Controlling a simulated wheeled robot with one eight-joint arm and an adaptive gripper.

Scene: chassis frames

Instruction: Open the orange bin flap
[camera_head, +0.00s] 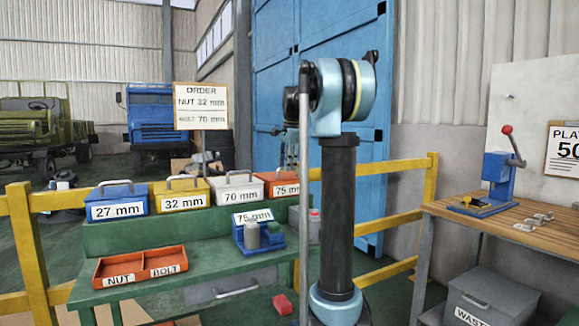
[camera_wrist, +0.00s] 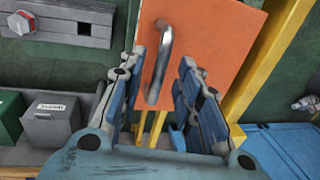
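The orange bin (camera_head: 282,186), labelled 75 mm, stands at the right end of a row of bins and is partly hidden behind my arm. In the wrist view an orange panel (camera_wrist: 216,32) with a bent metal handle (camera_wrist: 165,52) fills the upper middle; it looks like the flap. My gripper (camera_wrist: 163,70) is open, with one blue-padded finger on each side of the handle in the picture. I cannot tell whether a finger touches it or how deep the handle sits between them. In the head view my gripper (camera_head: 290,150) hangs above the orange bin.
Blue (camera_head: 118,199), yellow (camera_head: 180,195) and white (camera_head: 238,190) bins stand left of the orange one. A nut and bolt tray (camera_head: 140,268) lies on the green bench (camera_head: 205,262). A yellow railing (camera_head: 400,165) runs behind. A wooden table (camera_head: 520,228) stands right.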

